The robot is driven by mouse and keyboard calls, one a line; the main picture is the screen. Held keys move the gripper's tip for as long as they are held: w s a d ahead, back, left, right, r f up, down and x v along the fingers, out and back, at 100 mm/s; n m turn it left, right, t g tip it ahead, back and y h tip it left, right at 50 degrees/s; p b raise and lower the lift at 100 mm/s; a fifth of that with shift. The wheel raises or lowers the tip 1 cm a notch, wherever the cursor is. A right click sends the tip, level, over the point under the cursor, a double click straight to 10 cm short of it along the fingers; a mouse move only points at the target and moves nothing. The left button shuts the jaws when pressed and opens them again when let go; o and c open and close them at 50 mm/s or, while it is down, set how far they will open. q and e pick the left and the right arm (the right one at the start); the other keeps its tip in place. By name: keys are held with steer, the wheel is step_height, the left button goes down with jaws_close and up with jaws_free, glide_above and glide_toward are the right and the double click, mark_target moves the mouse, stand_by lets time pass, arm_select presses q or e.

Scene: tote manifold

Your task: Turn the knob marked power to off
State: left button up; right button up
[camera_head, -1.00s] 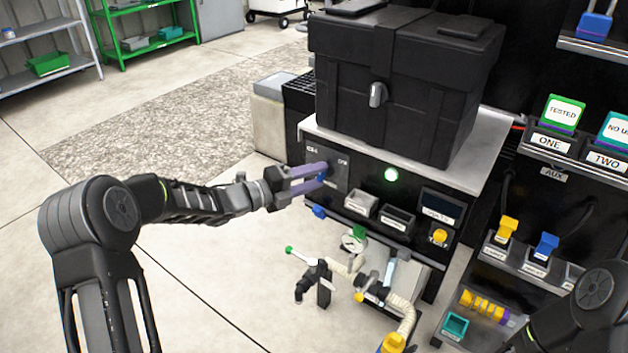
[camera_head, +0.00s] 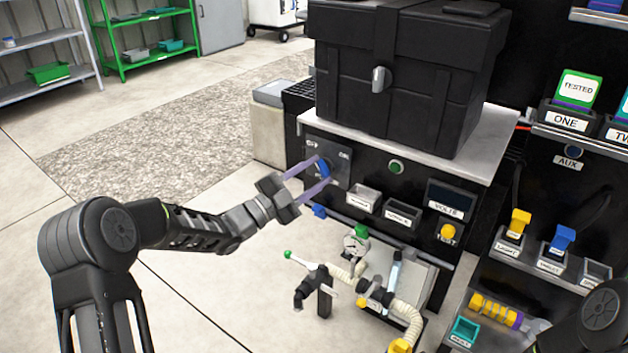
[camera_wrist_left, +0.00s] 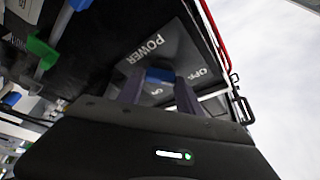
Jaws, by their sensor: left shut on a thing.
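The blue power knob (camera_head: 323,167) sits on a grey plate (camera_head: 341,160) at the left of the black panel. My left gripper (camera_head: 322,173) is shut on it, with one purple finger on each side, and the hand is rolled at a tilt. The round green light (camera_head: 396,167) on the panel looks dark. My right gripper is out of the picture; only part of that arm shows at the lower right.
A large black case (camera_head: 410,80) stands on the panel's top. Two grey bins (camera_head: 363,198) and a yellow button (camera_head: 447,232) are right of the plate. A small fixture with hoses (camera_head: 380,290) stands below. Open floor lies to the left.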

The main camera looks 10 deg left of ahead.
arm_select(q)
steer(key=shift+f+n+t, duration=0.15)
steer(key=shift+n+t, duration=0.15)
steer(key=shift+n, duration=0.5)
steer(key=shift+b, duration=0.3)
steer(key=o, duration=1.4)
steer(key=shift+s, duration=0.15)
steer(key=p+v, duration=0.1)
steer(key=v, duration=0.6)
steer(key=shift+s+a, duration=0.15)
steer(key=shift+s, duration=0.1)
